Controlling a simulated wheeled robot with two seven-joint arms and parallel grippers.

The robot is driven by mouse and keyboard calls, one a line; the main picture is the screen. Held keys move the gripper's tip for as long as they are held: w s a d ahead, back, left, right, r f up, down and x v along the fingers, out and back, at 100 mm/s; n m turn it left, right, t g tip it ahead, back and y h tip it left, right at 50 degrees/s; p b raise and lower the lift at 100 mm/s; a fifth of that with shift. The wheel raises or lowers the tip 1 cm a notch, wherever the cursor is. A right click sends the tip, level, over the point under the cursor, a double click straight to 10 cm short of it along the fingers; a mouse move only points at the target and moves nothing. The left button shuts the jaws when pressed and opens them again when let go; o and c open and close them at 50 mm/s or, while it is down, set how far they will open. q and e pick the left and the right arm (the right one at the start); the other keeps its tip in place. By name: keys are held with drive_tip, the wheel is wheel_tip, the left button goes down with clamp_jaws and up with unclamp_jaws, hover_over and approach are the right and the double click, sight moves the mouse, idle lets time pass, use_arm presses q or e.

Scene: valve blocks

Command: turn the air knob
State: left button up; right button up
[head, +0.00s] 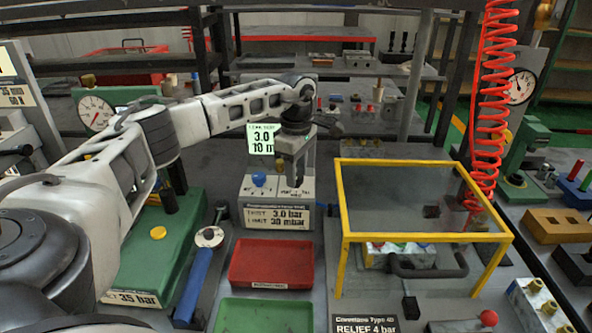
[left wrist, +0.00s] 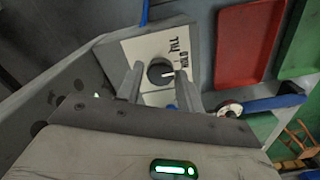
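The valve block (head: 247,188) is a pale block with a front label reading "TEST 3.0 bar, LIMIT 30 mbar". A blue knob (head: 258,178) stands on its left part. In the left wrist view a round black knob (left wrist: 160,72) with a white pointer line sits on the pale panel (left wrist: 125,46), beside the words "FILL" and "HOLD". My left gripper (head: 294,178) is over the right part of the block, pointing down. Its fingers (left wrist: 158,80) are apart, one on each side of the black knob, with small gaps visible. My right gripper is out of view.
A lit display (head: 262,140) stands behind the block. A red tray (head: 268,264) and a green tray (head: 264,314) lie in front. A yellow-framed clear guard (head: 345,236) stands to the right. A blue-handled tool (head: 194,284) lies at left.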

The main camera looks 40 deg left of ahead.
use_arm(q)
drive_tip(key=shift+o, duration=0.9)
wheel_tip(320, 180, up, 16)
idle(0.3)
